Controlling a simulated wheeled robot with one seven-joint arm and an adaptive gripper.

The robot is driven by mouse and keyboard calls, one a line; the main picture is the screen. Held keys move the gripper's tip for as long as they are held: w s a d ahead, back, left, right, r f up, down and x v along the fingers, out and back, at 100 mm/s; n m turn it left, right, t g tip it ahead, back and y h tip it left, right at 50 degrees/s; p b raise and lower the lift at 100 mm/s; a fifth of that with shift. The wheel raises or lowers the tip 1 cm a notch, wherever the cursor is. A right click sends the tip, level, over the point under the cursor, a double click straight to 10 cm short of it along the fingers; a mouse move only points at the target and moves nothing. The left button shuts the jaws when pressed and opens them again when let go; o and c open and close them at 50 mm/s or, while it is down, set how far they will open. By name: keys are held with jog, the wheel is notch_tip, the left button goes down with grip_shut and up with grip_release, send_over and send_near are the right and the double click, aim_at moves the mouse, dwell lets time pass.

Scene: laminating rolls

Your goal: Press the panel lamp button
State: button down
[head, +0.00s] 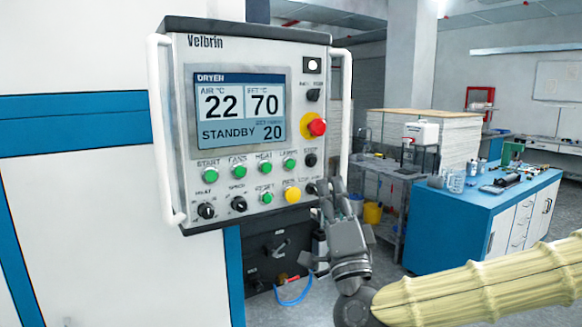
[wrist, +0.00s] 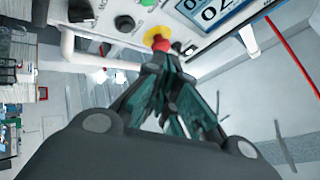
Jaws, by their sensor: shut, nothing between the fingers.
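The control panel (head: 245,52) fills the middle of the head view, upright and facing me. A green button (head: 290,165) sits under a label that reads like LAMPS, in a row with other green buttons. A small white light or button (head: 312,65) is at the panel's top right; its label is too small to read. My gripper (head: 333,187) is shut and empty, by the panel's lower right corner, near the handle. In the wrist view the shut fingertips (wrist: 160,58) overlap the lower edge of the red stop button (wrist: 159,40); the gap is unclear.
The red stop button (head: 317,127) on its yellow ring is at the panel's right side. White handles (head: 160,130) flank the panel. A yellow button (head: 292,195) and black knobs (head: 206,210) are along the bottom. A blue bench (head: 440,225) stands farther right.

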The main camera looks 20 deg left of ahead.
aim_at(290, 164)
jog(key=shift+s+d+r+m+t, duration=0.1)
jog(key=shift+d+r+m+t, duration=0.1)
jog(key=shift+r, duration=0.35)
jog(key=shift+s+d+r+m+t, duration=0.1)
jog(key=shift+r+t, duration=0.1)
jog(key=shift+r, duration=0.3)
jog(key=shift+w+a, duration=0.1)
jog(key=shift+w+a+p, duration=0.15)
jog(key=shift+w+a, duration=0.75)
jog(key=shift+a, duration=0.25)
jog(key=shift+w+a+p, duration=0.15)
jog(key=shift+w+a, duration=0.7)
jog(key=shift+a, duration=0.25)
jog(key=shift+w+a+p, duration=0.15)
jog(key=shift+w+a, duration=0.75)
jog(key=shift+a, duration=0.25)
jog(key=shift+w+a+f, duration=0.1)
jog(key=shift+a, duration=0.05)
jog(key=shift+w+a+b, duration=0.1)
jog(key=shift+a+b, duration=0.15)
jog(key=shift+b, duration=0.1)
